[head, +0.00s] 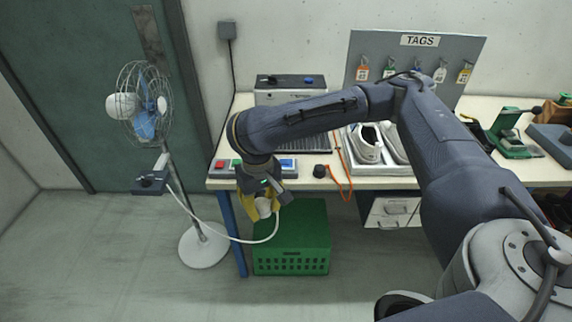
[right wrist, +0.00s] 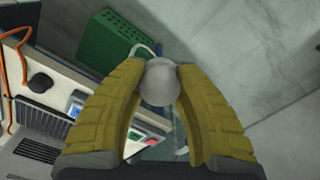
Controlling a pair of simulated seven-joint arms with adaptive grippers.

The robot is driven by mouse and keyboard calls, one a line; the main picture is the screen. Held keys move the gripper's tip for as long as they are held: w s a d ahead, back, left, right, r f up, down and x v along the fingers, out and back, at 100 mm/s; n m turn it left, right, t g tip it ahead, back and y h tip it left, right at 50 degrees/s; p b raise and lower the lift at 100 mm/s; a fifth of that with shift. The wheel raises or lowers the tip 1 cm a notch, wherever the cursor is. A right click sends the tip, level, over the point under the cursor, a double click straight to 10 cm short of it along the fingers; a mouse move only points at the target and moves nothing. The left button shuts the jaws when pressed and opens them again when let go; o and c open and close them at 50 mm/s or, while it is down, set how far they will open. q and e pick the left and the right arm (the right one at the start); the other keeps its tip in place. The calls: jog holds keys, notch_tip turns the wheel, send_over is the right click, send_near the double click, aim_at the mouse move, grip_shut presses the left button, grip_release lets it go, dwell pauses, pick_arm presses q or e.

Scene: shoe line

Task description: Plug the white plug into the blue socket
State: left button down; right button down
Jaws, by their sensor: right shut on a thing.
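The white plug (head: 263,208) is in my right gripper (head: 262,212), in front of the table's front edge and above the floor. In the right wrist view the rounded plug (right wrist: 160,82) sits between the tips of the yellow fingers of the same gripper (right wrist: 160,88). A white cord runs from the plug to the fan. The blue socket (head: 287,165) is on the table's front edge, to the right of and above the gripper. It also shows in the right wrist view (right wrist: 75,107), partly behind the left finger. The plug and socket are apart. My left gripper is out of view.
A red socket (head: 220,164) is left on the same edge; a green one is beside it. The fan (head: 145,105) stands left of the table. A green crate (head: 292,258) is on the floor below. A black knob (head: 320,171) and orange cord (head: 346,178) lie right of the sockets.

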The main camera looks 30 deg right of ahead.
jog(key=shift+s+f, duration=0.15)
jog(key=shift+f, duration=0.1)
jog(key=w+d+m, duration=0.4)
jog(key=w+d, duration=0.3)
jog(key=w, duration=0.4)
jog(key=m, duration=0.3)
send_over(286, 163)
jog(key=shift+a+f, duration=0.2)
jog(key=shift+f, duration=0.2)
jog(key=shift+d+f, duration=0.15)
jog(key=shift+d, duration=0.05)
jog(key=shift+n, duration=0.3)
jog(key=shift+f, duration=2.65)
jog(key=shift+f, duration=0.75)
jog(key=c, duration=1)
grip_release()
